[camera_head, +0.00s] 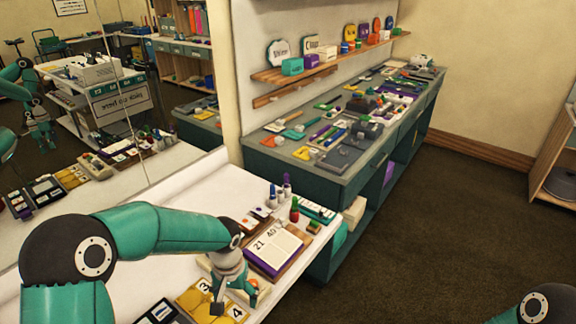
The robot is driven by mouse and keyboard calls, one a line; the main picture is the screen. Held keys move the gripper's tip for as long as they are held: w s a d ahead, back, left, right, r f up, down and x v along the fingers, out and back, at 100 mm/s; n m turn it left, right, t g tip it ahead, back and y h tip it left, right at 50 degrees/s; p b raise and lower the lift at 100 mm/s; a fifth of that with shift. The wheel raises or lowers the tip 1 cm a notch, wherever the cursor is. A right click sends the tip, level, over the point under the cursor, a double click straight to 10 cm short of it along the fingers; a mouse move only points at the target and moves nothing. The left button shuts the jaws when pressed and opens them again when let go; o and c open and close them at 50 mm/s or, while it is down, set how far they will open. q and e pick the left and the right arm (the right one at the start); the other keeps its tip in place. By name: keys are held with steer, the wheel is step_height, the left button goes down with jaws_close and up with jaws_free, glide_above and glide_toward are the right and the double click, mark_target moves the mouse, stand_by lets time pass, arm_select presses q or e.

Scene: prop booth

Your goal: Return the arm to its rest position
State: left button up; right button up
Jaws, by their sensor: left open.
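My left arm (165,228) is teal with black joints and reaches in from the lower left over the white table (130,275). My left gripper (231,297) hangs from it, pointing down over yellow numbered cards (196,298) near the table's front edge. It is open, and no object shows between its fingers. Whether it touches the cards I cannot tell. Only a teal and black piece of my right arm (535,306) shows at the bottom right; its gripper is out of frame.
A mirror (100,110) at the left reflects the table and my arms. A grey-topped counter (350,165) holds many small items. The carpet (450,220) is clear.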

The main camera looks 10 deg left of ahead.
arm_select(q)
steer(key=s+d+f+n+h, duration=0.1)
steer(key=s+d+f, duration=0.3)
steer(key=s+f, duration=0.5)
steer(key=s+d+f+n+h+b, duration=0.1)
steer(key=s+d+f+h, duration=0.2)
steer(key=s+f, duration=0.6)
steer(key=shift+s+d+f+t+b, duration=0.3)
steer(key=shift+s+d+f, duration=0.1)
steer(key=shift+s, duration=0.15)
